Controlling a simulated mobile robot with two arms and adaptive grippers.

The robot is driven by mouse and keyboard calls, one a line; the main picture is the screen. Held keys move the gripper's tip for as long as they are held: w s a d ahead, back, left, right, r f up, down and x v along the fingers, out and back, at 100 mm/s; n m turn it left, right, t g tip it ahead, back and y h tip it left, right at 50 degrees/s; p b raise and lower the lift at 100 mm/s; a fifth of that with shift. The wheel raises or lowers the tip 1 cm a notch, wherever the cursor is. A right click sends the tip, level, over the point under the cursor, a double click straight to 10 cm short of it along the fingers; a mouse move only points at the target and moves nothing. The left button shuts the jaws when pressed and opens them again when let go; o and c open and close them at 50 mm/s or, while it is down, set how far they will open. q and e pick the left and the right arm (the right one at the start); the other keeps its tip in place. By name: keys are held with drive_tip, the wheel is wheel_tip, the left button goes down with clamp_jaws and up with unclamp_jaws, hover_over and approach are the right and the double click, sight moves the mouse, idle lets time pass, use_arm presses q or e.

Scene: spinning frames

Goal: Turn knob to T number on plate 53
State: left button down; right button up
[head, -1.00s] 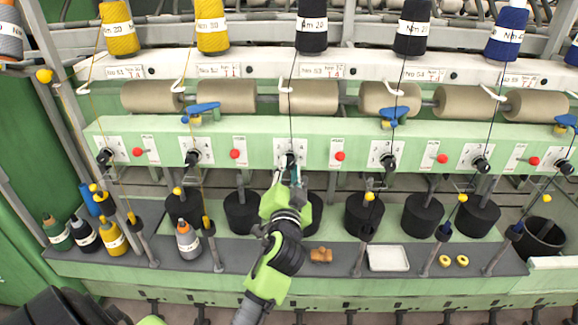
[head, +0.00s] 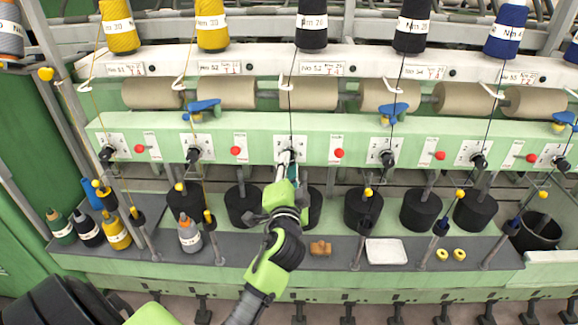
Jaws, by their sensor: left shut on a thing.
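My left gripper (head: 287,165) is at the black knob (head: 287,154) on the green panel, on the white dial plate (head: 285,143) in the middle. It is shut on this knob, and its fingers and arm cover much of it and the lower dial. The knob's pointing direction is hidden. Above it, a label plate (head: 325,69) under the black yarn cone seems to read No 52 or 53, with a T number too small to read surely. Another arm part of mine (head: 70,300) shows at the lower left, but no right gripper is seen.
Similar knobs (head: 193,155) sit on both sides, with red buttons (head: 339,153) between them. Yarn threads run down in front of the panel. Below stand black cylinders (head: 364,209), and the shelf holds small bobbins (head: 117,234), an orange-brown piece (head: 320,248) and a white tray (head: 386,252).

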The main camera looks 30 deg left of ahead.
use_arm(q)
drive_tip(key=shift+a+r, duration=0.1)
drive_tip(key=c, duration=1.8)
unclamp_jaws()
drive_tip(key=shift+o, duration=0.2)
drive_tip(key=shift+w+a, duration=0.15)
drive_tip(key=v, duration=0.7)
drive_tip(key=shift+s, duration=0.3)
drive_tip(key=shift+f, duration=0.2)
